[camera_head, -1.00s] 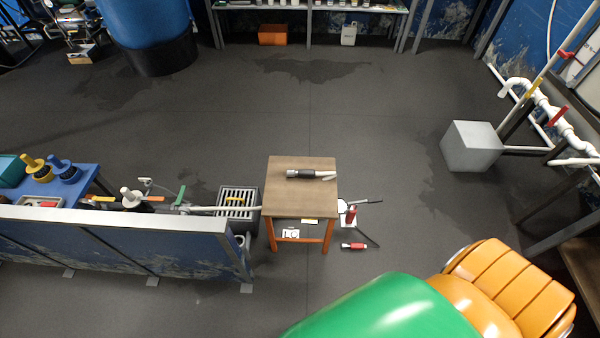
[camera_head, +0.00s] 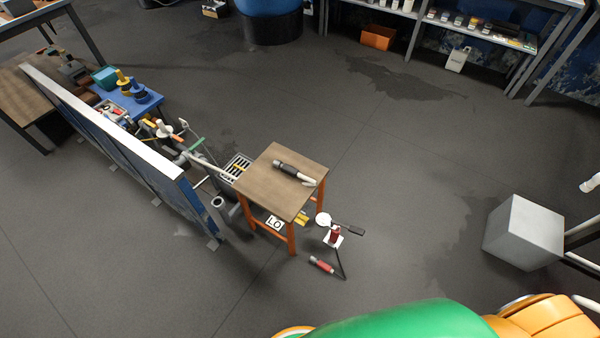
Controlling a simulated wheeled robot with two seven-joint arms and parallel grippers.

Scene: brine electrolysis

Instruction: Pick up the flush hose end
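A dark grey and black hose end (camera_head: 288,169) with a pale tip lies on the brown top of a small orange-legged table (camera_head: 263,181) in the middle of the head view. It looks like the flush hose end, but I cannot read any label. A second, red and grey fitting (camera_head: 321,265) lies on the floor in front of the table, beside a dark hose or rod. Neither of my grippers is in view. Nothing is seen touching the hose end.
A blue partition (camera_head: 125,152) with a white top edge runs left of the table. A grated drain box (camera_head: 238,165) stands against the table's left side. A grey block (camera_head: 524,232) sits at right. Open floor lies between.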

